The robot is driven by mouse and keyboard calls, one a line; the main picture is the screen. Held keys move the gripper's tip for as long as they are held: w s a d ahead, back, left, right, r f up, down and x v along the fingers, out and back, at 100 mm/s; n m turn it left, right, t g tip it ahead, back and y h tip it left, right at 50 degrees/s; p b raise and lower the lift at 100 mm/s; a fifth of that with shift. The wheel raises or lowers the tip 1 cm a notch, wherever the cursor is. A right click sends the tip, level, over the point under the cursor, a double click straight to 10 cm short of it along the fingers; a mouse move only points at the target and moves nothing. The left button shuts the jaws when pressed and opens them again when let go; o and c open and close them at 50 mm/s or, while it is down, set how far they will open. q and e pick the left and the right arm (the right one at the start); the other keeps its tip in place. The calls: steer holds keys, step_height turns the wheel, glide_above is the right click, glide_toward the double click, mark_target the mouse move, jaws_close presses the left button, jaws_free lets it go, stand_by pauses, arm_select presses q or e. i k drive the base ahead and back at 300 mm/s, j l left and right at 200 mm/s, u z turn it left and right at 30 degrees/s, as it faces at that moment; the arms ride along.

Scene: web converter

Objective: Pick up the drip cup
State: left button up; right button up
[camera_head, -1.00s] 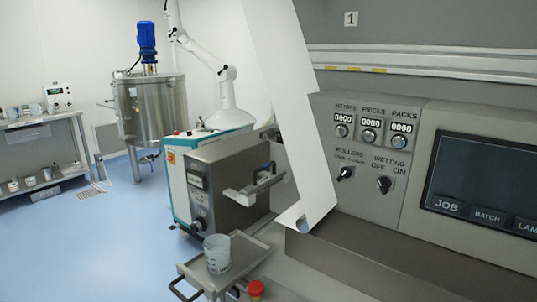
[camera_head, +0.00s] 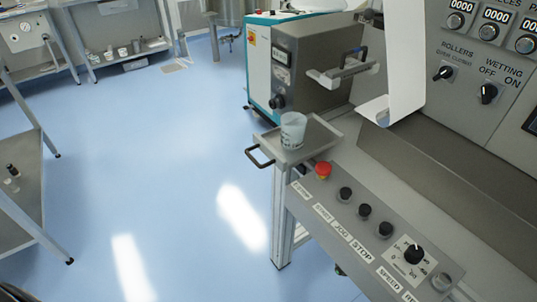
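In the head view a small translucent cup (camera_head: 293,131), pale blue-grey and open at the top, stands upright on a grey metal tray (camera_head: 321,140). The tray has a dark loop handle on its left side and sits at the left end of the machine's control ledge. Neither of my grippers shows, and nothing touches the cup.
A red emergency button (camera_head: 323,170) and several black knobs (camera_head: 365,211) line the control panel right in front of the tray. A white sheet (camera_head: 404,65) hangs to the right. A teal-edged machine (camera_head: 315,65) stands behind. Shelving (camera_head: 22,190) is at left; the blue floor between is clear.

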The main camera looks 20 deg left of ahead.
mark_target(293, 125)
steer(key=z, duration=0.55)
steer(key=j+z, duration=0.7)
steer(key=k+j+z, duration=0.1)
steer(key=j+z, duration=0.3)
